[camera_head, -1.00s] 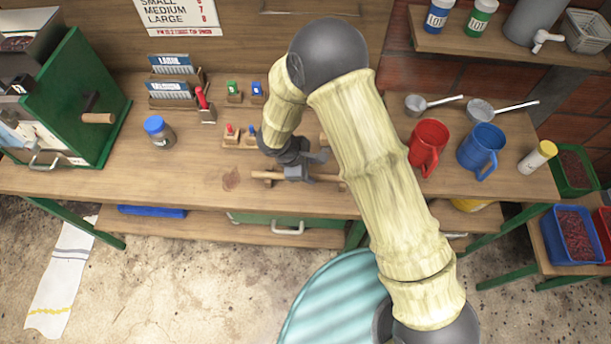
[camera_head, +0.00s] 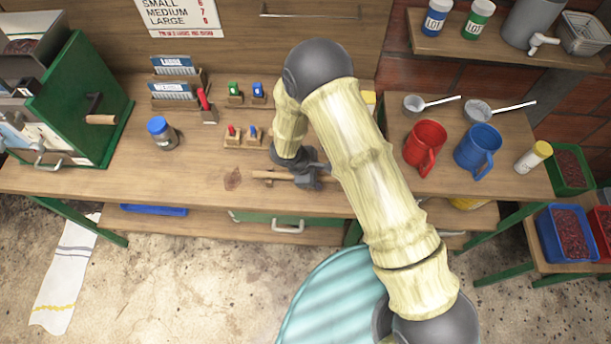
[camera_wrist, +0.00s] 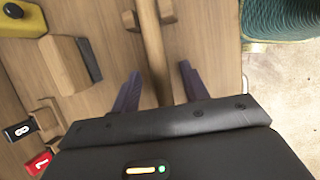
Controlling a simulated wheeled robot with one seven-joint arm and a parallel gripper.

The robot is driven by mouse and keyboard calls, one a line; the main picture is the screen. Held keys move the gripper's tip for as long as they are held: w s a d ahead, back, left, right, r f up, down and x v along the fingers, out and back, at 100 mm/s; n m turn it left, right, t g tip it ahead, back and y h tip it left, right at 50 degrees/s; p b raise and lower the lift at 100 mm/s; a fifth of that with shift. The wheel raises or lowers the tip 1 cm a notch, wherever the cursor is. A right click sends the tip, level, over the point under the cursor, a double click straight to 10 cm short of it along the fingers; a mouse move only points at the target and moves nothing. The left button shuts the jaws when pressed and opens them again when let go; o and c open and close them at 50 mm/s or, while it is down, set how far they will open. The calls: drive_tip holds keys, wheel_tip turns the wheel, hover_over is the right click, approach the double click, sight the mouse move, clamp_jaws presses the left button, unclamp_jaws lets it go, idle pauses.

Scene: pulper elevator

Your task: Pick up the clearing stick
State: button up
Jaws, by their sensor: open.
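The clearing stick (camera_head: 266,174) is a thin wooden rod near the front edge of the workbench. Its left end shows in the head view, while my gripper hides part of the rest. My gripper (camera_head: 312,178) is low over the stick. In the wrist view my gripper (camera_wrist: 159,88) is open, with one dark finger on each side of the stick (camera_wrist: 153,50) and visible gaps between. The stick runs up the picture across a small wooden rest (camera_wrist: 148,16). Its near end is hidden behind the gripper body.
A blue-lidded jar (camera_head: 162,132) and green machine (camera_head: 75,95) are left. Red (camera_head: 425,143) and blue mugs (camera_head: 478,147) stand right.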

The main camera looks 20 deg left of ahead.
drive_tip(key=shift+c, duration=0.5)
clamp_jaws()
drive_tip(key=shift+r, duration=0.15)
wheel_tip(320, 180, up, 10)
drive_tip(key=b, duration=0.2)
idle(0.5)
